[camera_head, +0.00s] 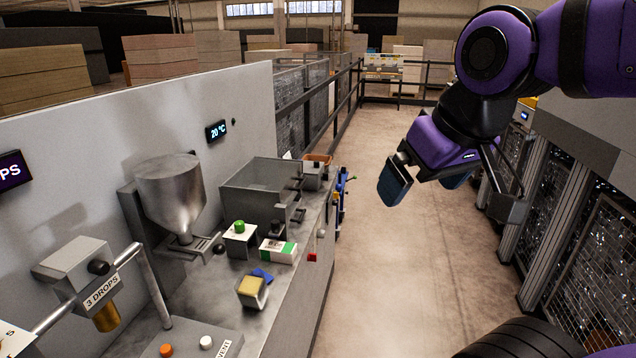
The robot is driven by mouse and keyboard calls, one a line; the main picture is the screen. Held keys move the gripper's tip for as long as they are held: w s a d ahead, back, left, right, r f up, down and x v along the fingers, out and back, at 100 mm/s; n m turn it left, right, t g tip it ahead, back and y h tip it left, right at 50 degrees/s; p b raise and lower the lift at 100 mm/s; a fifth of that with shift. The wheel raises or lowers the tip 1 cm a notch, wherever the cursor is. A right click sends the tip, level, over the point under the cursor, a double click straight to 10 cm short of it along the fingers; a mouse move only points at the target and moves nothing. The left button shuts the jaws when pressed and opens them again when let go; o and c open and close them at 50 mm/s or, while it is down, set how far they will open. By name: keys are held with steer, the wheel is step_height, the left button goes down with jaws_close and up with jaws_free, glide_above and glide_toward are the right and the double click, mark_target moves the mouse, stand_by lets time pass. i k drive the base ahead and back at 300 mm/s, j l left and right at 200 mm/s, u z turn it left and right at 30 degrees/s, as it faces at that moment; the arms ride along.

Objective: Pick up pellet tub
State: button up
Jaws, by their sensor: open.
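A small whitish tub (252,292) with a yellow top face sits near the front of the grey bench; it looks like the pellet tub, though no label is readable. A small blue piece (263,275) is right behind it, partly hidden. My gripper (428,184) hangs over the aisle, to the right of the bench and well away from the tub. Its two blue-grey finger pads are apart, with nothing seen between them.
The bench (290,315) also holds a metal hopper (170,195), a grey open-topped bin (262,190), a green-and-white box (278,251), a green-button box (240,238) and a dispenser marked "3 DROPS" (80,275). The aisle floor (400,270) is clear. Caged machinery (590,240) stands right.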

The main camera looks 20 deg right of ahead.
mark_target(252, 290)
steer(key=i+l, duration=0.1)
steer(key=l, duration=0.25)
steer(key=i+l, duration=0.1)
steer(key=l, duration=0.2)
steer(key=i+l, duration=0.15)
steer(key=l, duration=0.2)
steer(key=i+l, duration=0.1)
steer(key=l, duration=0.2)
steer(key=l+u, duration=0.25)
steer(key=u, duration=0.15)
steer(key=i+l+u, duration=0.1)
steer(key=l+u, duration=0.15)
steer(key=u, duration=0.2)
steer(key=l+u, duration=0.2)
steer(key=u, duration=0.2)
steer(key=i+j+u, duration=0.1)
steer(key=u, duration=0.35)
steer(key=i+u, duration=0.15)
steer(key=u, duration=0.35)
steer(key=i, duration=0.2)
